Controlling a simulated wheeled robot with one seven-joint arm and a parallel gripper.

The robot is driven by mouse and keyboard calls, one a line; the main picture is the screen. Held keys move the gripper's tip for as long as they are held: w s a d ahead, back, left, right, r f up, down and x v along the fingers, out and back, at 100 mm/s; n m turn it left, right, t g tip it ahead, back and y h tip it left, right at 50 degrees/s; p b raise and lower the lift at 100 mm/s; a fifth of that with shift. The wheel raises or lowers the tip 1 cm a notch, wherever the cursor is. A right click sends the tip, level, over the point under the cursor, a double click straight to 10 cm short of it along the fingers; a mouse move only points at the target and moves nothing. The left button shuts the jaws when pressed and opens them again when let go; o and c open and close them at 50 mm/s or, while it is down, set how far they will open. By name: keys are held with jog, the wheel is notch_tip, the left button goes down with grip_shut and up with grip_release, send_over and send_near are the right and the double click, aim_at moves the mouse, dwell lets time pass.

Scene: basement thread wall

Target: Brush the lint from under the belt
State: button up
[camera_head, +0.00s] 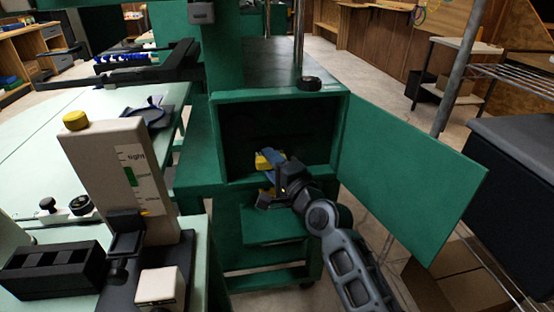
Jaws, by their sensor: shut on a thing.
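My gripper (273,183) is at the front opening of the green housing (224,150). It appears shut on a small blue and yellow thing (271,160), probably the brush, whose far end points into the opening. The housing's green door (408,170) stands wide open to the right. The inside is very dark, and I cannot make out the belt or any lint there. My gripper and wrist cover part of the opening's lower edge, and the exact hold on the brush is too small to see clearly.
A beige gauge (112,175) marked "tight" stands on the pale green table (30,160) at left. A black slotted block (50,268) is at lower left. A black bin (515,165) and wire shelf stand at right, beyond the door. A cardboard box (440,288) is below.

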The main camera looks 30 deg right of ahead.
aim_at(258, 166)
jog(key=shift+w+a+r+p, duration=0.15)
jog(key=shift+w+a+p, duration=0.1)
jog(key=shift+a+p, duration=0.4)
jog(key=shift+w+a+r+p, duration=0.1)
jog(key=shift+w+a+p, duration=0.1)
jog(key=shift+a+p, duration=0.35)
jog(key=shift+w+a+f+p, duration=0.15)
jog(key=shift+a+p, duration=0.15)
jog(key=shift+a, duration=0.25)
jog(key=s+a+p, duration=0.1)
jog(key=s+p, duration=0.2)
jog(key=s, duration=0.3)
jog(key=shift+a, duration=0.4)
jog(key=s, duration=0.1)
jog(key=s+a+p, duration=0.1)
jog(key=shift+s, duration=0.35)
jog(key=shift+w+d+f, duration=0.1)
